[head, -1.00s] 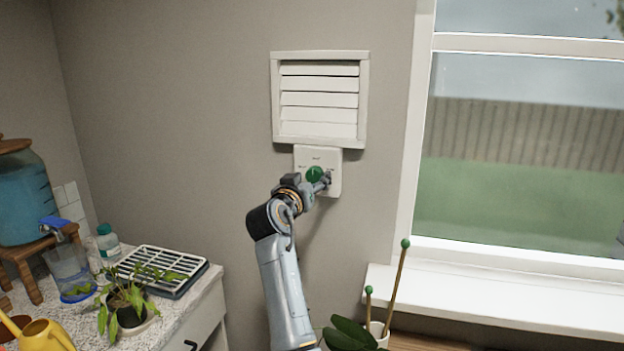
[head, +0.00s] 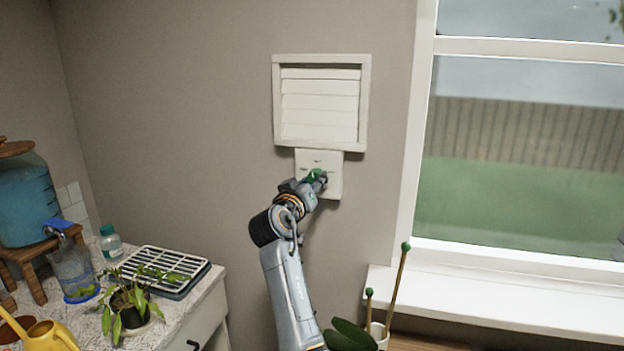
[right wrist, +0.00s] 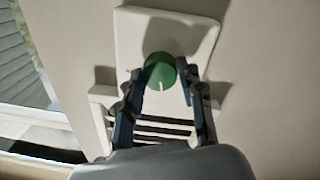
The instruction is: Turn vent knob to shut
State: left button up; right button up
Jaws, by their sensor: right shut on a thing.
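The vent knob is a round green knob (head: 315,176) on a white wall plate (head: 333,184) just below the louvered vent (head: 319,104). My right gripper (head: 311,182) is shut on the knob and partly hides it in the head view. In the right wrist view, the two fingers of the gripper (right wrist: 160,78) are on either side of the knob (right wrist: 158,71), which shows a pale pointer mark. The vent slats lie nearly flat, with only thin lines between them. The plate's small labels are too small to read. My left gripper is out of view.
A window with a white sill (head: 490,303) is at the right. Green-tipped stakes (head: 398,285) rise from a pot below it. A counter at lower left holds a potted plant (head: 132,305), a rack (head: 160,268), a bottle (head: 111,243) and a yellow watering can (head: 48,337).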

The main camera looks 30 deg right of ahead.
jog(key=n+p, duration=0.2)
jog(key=n, duration=0.1)
jog(key=n+p, duration=0.2)
jog(key=n, duration=0.1)
jog(key=shift+r+n, duration=0.2)
jog(key=shift+n, duration=0.1)
jog(key=shift+f+n+t+p, duration=0.1)
jog(key=shift+n+t+p, duration=0.3)
jog(key=shift+n+p, duration=1.55)
jog(key=shift+n+b, duration=0.35)
jog(key=shift+n, duration=0.1)
jog(key=o, duration=1.2)
jog(key=shift+d+f, duration=0.1)
jog(key=shift+f, duration=0.05)
jog(key=v, duration=1.2)
